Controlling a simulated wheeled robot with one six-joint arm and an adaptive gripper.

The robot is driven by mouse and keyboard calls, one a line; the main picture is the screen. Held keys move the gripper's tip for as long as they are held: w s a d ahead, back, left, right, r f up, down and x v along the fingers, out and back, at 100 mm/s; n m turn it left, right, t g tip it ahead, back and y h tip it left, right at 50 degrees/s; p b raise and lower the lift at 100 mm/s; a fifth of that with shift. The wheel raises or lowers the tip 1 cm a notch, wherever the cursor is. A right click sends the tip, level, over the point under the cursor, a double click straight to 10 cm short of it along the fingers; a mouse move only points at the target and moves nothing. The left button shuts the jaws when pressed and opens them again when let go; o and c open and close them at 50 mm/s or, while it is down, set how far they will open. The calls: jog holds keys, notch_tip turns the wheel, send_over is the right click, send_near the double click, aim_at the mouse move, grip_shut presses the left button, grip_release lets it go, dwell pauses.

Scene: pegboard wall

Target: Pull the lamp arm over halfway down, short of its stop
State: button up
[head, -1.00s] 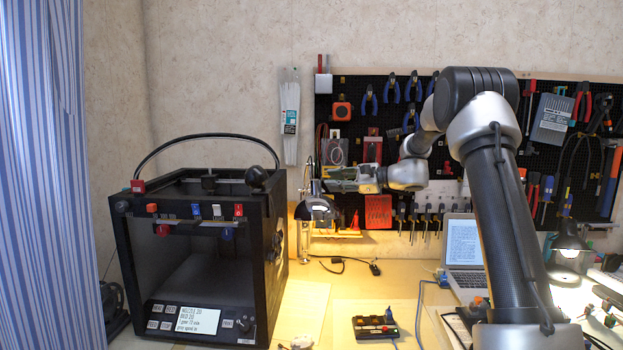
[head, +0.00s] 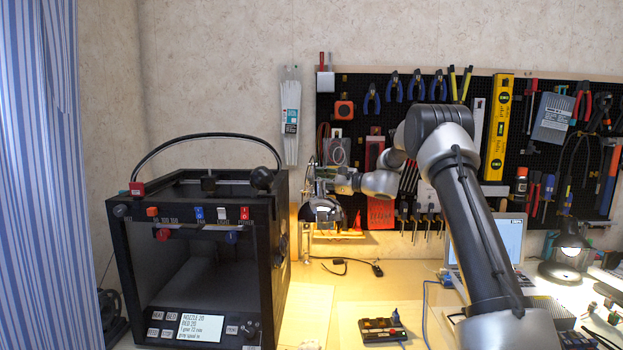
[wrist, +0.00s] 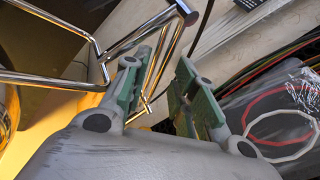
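The lamp stands at the right of the printer. Its dark lamp head (head: 322,210) hangs low over a lit patch of bench, and its chrome stem (head: 306,245) shows beneath. In the wrist view the lamp arm is bent chrome tubing (wrist: 125,45), crossing in front of my gripper. My gripper (head: 322,176) is at the lamp, just above the lamp head. In the wrist view my gripper (wrist: 161,68) has its two green-lined fingers apart, with a chrome tube appearing in the gap between them. I cannot tell whether either finger touches it.
A black 3D printer (head: 195,260) stands close on the left. Behind is a pegboard (head: 350,88) with hanging tools. A laptop (head: 508,240) and a second lit lamp (head: 568,250) are at the right. A small black device (head: 382,331) lies on the bench, which is fairly clear in the middle.

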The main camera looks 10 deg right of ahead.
jog(key=shift+x, duration=1.15)
jog(key=shift+c, duration=0.4)
jog(key=shift+r, duration=0.15)
grip_shut()
jog(key=f+n+y, duration=0.1)
jog(key=s+f+n+t+y, duration=0.1)
jog(key=n, duration=0.1)
jog(key=s+f+n+y, duration=0.1)
jog(key=n, duration=0.1)
jog(key=shift+s+d+f+t, duration=0.1)
jog(key=shift+s+f+t, duration=0.1)
jog(key=shift+f+t, duration=0.1)
